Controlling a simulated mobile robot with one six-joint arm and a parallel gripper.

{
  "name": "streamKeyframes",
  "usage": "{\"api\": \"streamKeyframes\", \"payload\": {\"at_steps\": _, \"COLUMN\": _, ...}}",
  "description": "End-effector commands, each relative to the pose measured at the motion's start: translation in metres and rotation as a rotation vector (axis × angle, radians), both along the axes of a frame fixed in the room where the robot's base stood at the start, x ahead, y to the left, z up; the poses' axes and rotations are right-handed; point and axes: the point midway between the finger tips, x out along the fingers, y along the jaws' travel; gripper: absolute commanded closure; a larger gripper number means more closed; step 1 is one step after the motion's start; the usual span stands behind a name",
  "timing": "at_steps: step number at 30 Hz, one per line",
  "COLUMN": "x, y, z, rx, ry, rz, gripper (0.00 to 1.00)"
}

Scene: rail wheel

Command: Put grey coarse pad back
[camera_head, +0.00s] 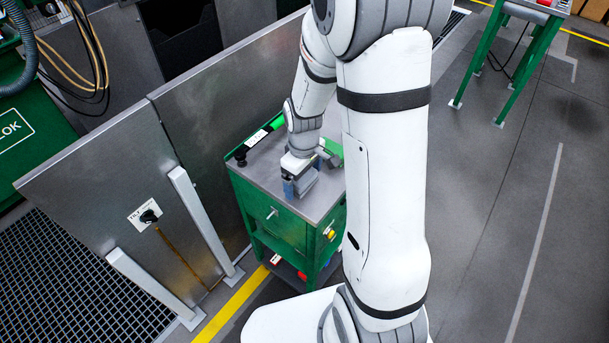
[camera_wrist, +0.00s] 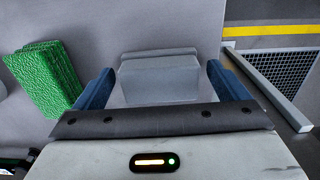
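A grey block (camera_wrist: 160,78), which looks like the grey coarse pad, sits between the two blue fingers of my gripper (camera_wrist: 160,85) in the wrist view. A narrow gap shows on each side of it, so my gripper is open around it and not pressing on it. In the head view my gripper (camera_head: 300,186) is low over the grey top of a green cart (camera_head: 272,222), with the grey block (camera_head: 308,182) beside a blue finger. The block's underside is hidden. A green pad (camera_wrist: 45,78) lies to the left in the wrist view.
On the cart top (camera_head: 318,208) are a black knob-like item (camera_head: 240,158) and a green-and-white item (camera_head: 262,136) at the back left. Metal panels (camera_head: 205,110) stand close to the cart's left. Floor grating (camera_head: 70,285) lies lower left. A green stand (camera_head: 515,50) is far right.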

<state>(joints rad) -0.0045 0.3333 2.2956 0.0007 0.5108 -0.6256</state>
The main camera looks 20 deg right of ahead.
Motion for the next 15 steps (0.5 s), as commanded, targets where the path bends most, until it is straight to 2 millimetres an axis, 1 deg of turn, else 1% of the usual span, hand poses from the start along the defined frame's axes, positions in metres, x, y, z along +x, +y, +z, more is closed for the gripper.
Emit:
{"api": "streamKeyframes", "payload": {"at_steps": 8, "x": 0.0, "y": 0.0, "z": 0.003, "rx": 0.001, "ry": -0.001, "rz": -0.001, "gripper": 0.06}}
{"api": "streamKeyframes", "payload": {"at_steps": 11, "x": 0.001, "y": 0.0, "z": 0.013, "rx": 0.0, "ry": -0.004, "rz": -0.001, "gripper": 0.06}}
{"api": "streamKeyframes", "payload": {"at_steps": 14, "x": 0.001, "y": -0.001, "z": 0.032, "rx": 0.0, "ry": -0.005, "rz": -0.001, "gripper": 0.06}}
{"api": "streamKeyframes", "payload": {"at_steps": 15, "x": 0.001, "y": 0.0, "z": 0.041, "rx": 0.0, "ry": -0.007, "rz": -0.001, "gripper": 0.06}}
